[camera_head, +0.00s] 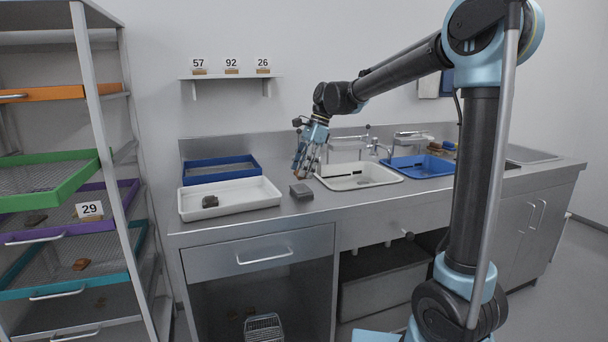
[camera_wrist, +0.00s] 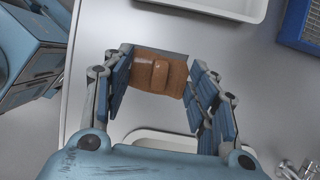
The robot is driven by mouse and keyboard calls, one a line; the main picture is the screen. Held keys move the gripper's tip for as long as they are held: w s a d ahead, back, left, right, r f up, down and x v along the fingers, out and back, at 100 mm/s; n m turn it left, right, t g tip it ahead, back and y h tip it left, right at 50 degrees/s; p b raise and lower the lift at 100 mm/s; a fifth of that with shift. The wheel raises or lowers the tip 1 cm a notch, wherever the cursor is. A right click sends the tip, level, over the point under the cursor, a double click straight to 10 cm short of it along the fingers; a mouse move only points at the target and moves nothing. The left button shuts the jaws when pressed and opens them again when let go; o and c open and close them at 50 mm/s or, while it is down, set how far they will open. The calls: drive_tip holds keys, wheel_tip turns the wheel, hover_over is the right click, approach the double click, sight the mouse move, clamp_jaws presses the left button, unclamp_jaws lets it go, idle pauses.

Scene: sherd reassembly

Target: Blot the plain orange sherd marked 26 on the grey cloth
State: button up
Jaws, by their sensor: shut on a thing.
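My gripper (camera_head: 302,171) is above the steel counter, between the white tray and the sink basin. In the wrist view my gripper (camera_wrist: 155,88) is shut on a plain orange-brown sherd (camera_wrist: 146,70) with a raised ridge across it. No mark 26 can be read on the sherd. The grey cloth (camera_head: 301,191) looks like a small folded pad on the counter, just below and beside my gripper. A grey edge, probably the cloth (camera_wrist: 134,50), shows behind the sherd in the wrist view; whether they touch I cannot tell.
A white-rimmed basin (camera_head: 390,177) and another blue tray (camera_head: 405,160) are right. Cards 57, 92 and 26 (camera_head: 263,66) stand on the wall shelf. A rack (camera_head: 98,100) stands far left.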

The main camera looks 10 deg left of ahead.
drive_tip(key=shift+r, duration=1.45)
